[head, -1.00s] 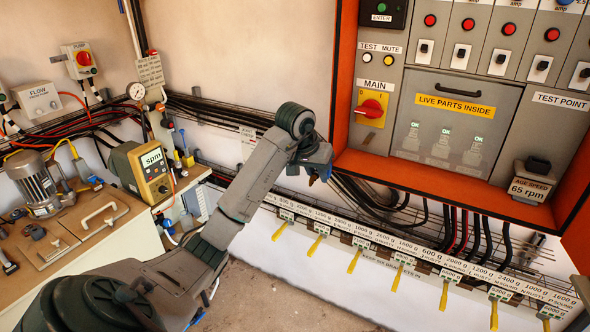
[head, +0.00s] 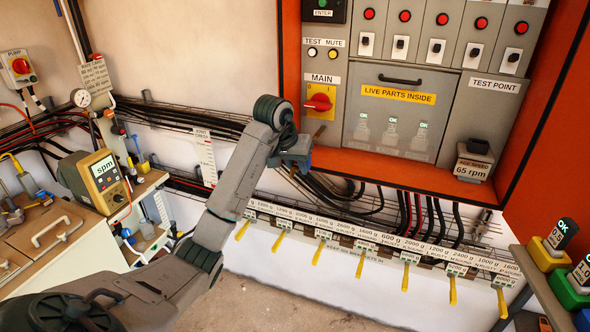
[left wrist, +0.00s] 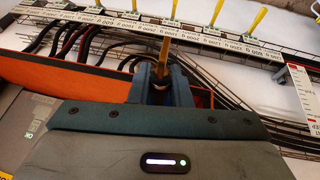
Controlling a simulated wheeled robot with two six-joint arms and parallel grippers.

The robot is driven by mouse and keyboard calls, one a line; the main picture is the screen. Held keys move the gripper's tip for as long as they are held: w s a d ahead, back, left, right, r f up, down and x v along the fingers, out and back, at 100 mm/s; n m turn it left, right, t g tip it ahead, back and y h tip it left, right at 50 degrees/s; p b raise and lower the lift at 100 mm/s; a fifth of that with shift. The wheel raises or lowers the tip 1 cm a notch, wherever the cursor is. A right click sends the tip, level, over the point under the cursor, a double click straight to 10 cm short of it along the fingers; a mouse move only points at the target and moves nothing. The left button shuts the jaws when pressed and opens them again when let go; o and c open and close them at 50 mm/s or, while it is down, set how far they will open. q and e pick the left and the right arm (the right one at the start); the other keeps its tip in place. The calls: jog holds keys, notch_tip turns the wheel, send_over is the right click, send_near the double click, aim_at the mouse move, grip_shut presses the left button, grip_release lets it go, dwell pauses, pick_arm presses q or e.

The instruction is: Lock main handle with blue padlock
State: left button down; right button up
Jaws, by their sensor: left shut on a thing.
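The main handle (head: 319,102) is a red rotary knob on a yellow plate under the MAIN label, at the left of the grey panel. My left gripper (head: 303,150) is just below and left of it, in front of the cabinet's orange lower edge, apart from the handle. It is shut on a small, thin yellow-brown piece (head: 320,132) that sticks up toward the handle. The left wrist view also shows this piece (left wrist: 164,54) between the blue-grey fingers; I cannot tell what it is. I cannot make out a blue padlock. My right gripper is out of view.
The orange cabinet frame (head: 395,170) projects from the wall. Black cables (head: 335,195) and a row of yellow levers (head: 362,262) lie below it. A bench with a yellow spm meter (head: 100,177) is left. Coloured OK-marked blocks (head: 570,290) stand at lower right.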

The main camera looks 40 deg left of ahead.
pick_arm(q)
jog(key=shift+w+a, duration=0.25)
jog(key=shift+w, duration=0.75)
jog(key=shift+w+a, duration=0.2)
jog(key=shift+w, duration=0.75)
jog(key=shift+p, duration=0.3)
jog(key=shift+w+a, duration=0.15)
jog(key=shift+w, duration=0.45)
jog(key=shift+w+a, duration=0.15)
jog(key=shift+w, duration=0.45)
jog(key=shift+w+a, duration=0.15)
jog(key=shift+w, duration=0.45)
jog(key=c, duration=1.3)
grip_release()
jog(key=shift+o, duration=0.2)
